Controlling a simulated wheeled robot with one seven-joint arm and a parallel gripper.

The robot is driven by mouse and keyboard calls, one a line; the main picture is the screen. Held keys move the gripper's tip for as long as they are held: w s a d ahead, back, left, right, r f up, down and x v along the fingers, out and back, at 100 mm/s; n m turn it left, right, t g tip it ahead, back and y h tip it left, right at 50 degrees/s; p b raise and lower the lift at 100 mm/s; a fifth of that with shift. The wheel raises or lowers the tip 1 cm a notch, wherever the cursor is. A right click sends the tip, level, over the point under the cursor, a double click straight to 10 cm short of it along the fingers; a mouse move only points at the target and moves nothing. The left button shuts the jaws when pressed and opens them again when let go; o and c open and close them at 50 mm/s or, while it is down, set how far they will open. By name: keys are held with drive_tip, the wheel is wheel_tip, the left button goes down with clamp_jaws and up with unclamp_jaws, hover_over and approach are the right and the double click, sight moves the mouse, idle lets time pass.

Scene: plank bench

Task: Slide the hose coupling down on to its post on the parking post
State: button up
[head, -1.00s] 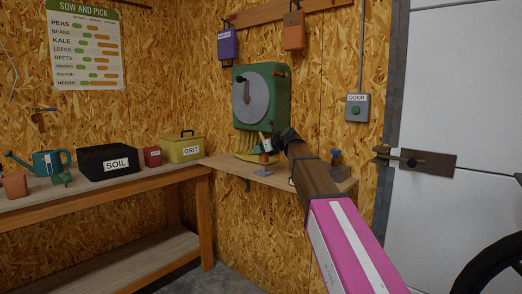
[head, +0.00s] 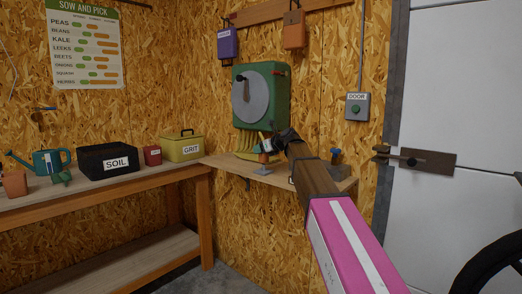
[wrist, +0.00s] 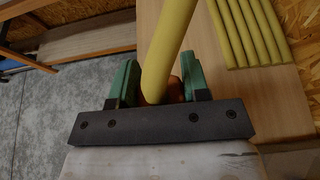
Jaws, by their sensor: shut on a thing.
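My gripper (wrist: 158,88) is shut on the orange hose coupling (wrist: 150,99), which shows as a sliver between the green fingers in the wrist view. The yellow hose (wrist: 172,35) runs up from the coupling past the camera. In the head view my gripper (head: 268,144) is over the small wall shelf, with the orange coupling (head: 264,158) below it. A blue-grey base, seemingly of the parking post (head: 262,171), is on the shelf right under the coupling. The post's upper part is hidden, so I cannot tell whether the coupling is around it.
The wall shelf (head: 228,166) carries several yellow hose lengths (wrist: 248,30) close by. A green hose reel box (head: 280,90) hangs above. The bench (head: 130,183) at left holds a soil box and a grit box.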

sight(261, 156)
drive_tip(key=shift+f, duration=1.8)
idle(0.9)
drive_tip(key=o, duration=1)
drive_tip(key=shift+o, duration=0.2)
drive_tip(key=shift+d, duration=0.1)
drive_tip(key=v, duration=1)
drive_tip(key=shift+s+d+r, duration=0.2)
drive_tip(key=shift+s+r, duration=0.05)
